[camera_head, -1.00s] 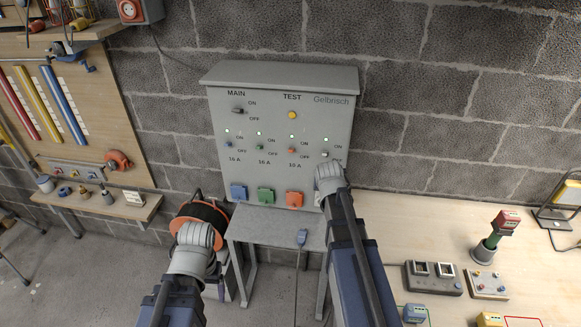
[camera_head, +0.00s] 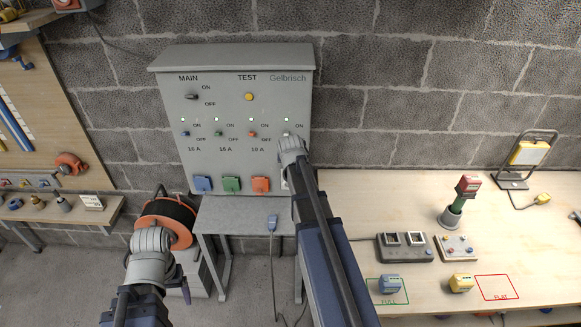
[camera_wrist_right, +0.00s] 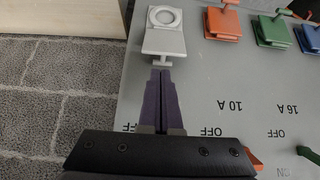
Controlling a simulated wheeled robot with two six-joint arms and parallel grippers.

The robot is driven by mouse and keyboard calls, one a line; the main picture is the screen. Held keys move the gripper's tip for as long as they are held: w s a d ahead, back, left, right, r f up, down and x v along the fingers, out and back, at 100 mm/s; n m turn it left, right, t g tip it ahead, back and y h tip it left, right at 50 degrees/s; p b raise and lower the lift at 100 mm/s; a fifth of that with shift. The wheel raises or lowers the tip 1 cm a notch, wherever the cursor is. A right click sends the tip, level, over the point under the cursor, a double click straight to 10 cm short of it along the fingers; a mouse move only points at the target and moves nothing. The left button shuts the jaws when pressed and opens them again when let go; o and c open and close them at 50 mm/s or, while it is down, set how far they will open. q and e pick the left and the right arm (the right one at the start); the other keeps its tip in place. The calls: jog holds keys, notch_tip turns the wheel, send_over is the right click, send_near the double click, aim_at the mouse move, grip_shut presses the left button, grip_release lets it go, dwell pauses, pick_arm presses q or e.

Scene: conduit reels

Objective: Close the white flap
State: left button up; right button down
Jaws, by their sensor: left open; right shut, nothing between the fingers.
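The white flap (camera_wrist_right: 164,42) is at the top of the right wrist view, on the grey panel. It appears swung open, with the round white socket (camera_wrist_right: 164,17) bare beyond it. My right gripper (camera_wrist_right: 162,74) is shut and empty. Its fingertips are right by the small tab at the flap's near edge; I cannot tell whether they touch. In the head view my right gripper (camera_head: 292,150) is in front of the panel's lower right, and its arm mostly hides the white socket. My left gripper (camera_head: 152,238) is open, low at the left, away from the panel.
The panel (camera_head: 228,115) also carries blue (camera_head: 203,184), green (camera_head: 231,184) and orange (camera_head: 261,184) covers in a row. A grey stand (camera_head: 235,212) with a blue plug (camera_head: 272,222) is below. An orange cable reel (camera_head: 163,222) is near my left gripper. A workbench is at right.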

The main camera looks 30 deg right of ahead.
jog(key=b+x, duration=0.2)
jog(key=x, duration=0.2)
pick_arm(q)
notch_tip(320, 180, down, 3)
jog(key=shift+r, duration=0.1)
pick_arm(e)
jog(key=shift+a+r, duration=0.1)
pick_arm(q)
jog(key=shift+f+b, duration=0.6)
jog(key=shift+f, duration=0.1)
pick_arm(e)
jog(key=shift+s+a+t, duration=0.15)
jog(key=shift+s+t, duration=0.15)
jog(key=shift+s, duration=0.05)
pick_arm(q)
jog(key=shift+f, duration=0.1)
pick_arm(e)
jog(key=shift+f, duration=0.25)
